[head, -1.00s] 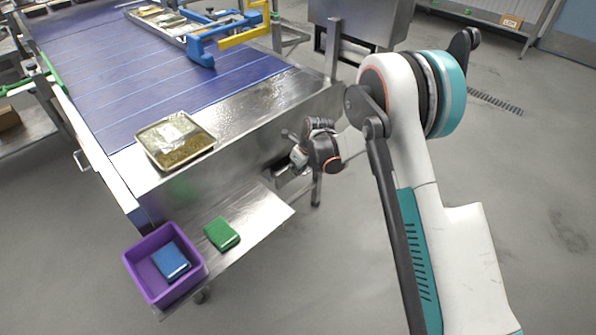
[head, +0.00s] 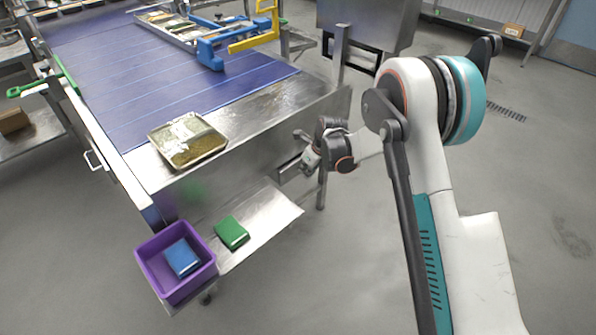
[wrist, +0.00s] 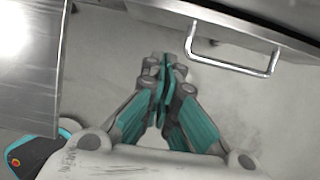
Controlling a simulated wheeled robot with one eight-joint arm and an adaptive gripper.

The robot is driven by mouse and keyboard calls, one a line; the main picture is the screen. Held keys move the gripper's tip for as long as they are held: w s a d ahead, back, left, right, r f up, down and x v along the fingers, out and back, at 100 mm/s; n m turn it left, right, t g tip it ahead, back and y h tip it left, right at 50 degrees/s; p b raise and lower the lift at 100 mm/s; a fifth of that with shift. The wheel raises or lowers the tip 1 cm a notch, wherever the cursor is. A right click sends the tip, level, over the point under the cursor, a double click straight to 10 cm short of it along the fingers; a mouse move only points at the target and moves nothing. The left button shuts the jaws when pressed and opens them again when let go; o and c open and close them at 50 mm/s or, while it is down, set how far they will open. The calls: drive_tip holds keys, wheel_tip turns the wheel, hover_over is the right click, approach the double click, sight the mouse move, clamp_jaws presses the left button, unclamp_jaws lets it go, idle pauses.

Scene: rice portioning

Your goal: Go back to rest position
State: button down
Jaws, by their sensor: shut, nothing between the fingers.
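My gripper (wrist: 165,68) is shut and empty in the wrist view, its teal fingers together above the grey floor. In the head view my gripper (head: 283,172) is mostly hidden by my wrist, low beside the steel table's side, right of the small shelf. My arm comes in from the right, folded, with the wrist apart from the tray and the sponges.
A steel tray of food (head: 188,142) sits on the table end by the blue conveyor (head: 130,85). On the low steel shelf (head: 270,212) are a green sponge (head: 232,233) and a purple bin (head: 150,256) holding a blue sponge (head: 182,257). A handle (wrist: 232,65) is close by. Floor is clear at right.

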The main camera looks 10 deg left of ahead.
drive_tip(key=s+d+r+n+t+p, duration=0.1)
drive_tip(key=s+d+r+n, duration=0.4)
drive_tip(key=r, duration=0.5)
drive_tip(key=s+d+r+n+h+p, duration=0.1)
drive_tip(key=s+d+r+n, duration=0.2)
drive_tip(key=s+d+r, duration=0.55)
drive_tip(key=s+d+r+n+t+p, duration=0.15)
drive_tip(key=d+r+n, duration=0.25)
drive_tip(key=r, duration=0.9)
drive_tip(key=s+d+n, duration=0.3)
drive_tip(key=s+n, duration=0.1)
drive_tip(key=s, duration=0.3)
drive_tip(key=s+d+r+n+t+h, duration=0.1)
drive_tip(key=s+d+n, duration=0.2)
drive_tip(key=s+n, duration=0.2)
drive_tip(key=s+d+r+n+t+h, duration=0.1)
drive_tip(key=s+d+n, duration=0.3)
drive_tip(key=s, duration=0.6)
drive_tip(key=shift+s+n+b, duration=0.3)
drive_tip(key=shift+s+b, duration=0.1)
drive_tip(key=shift+d, duration=0.1)
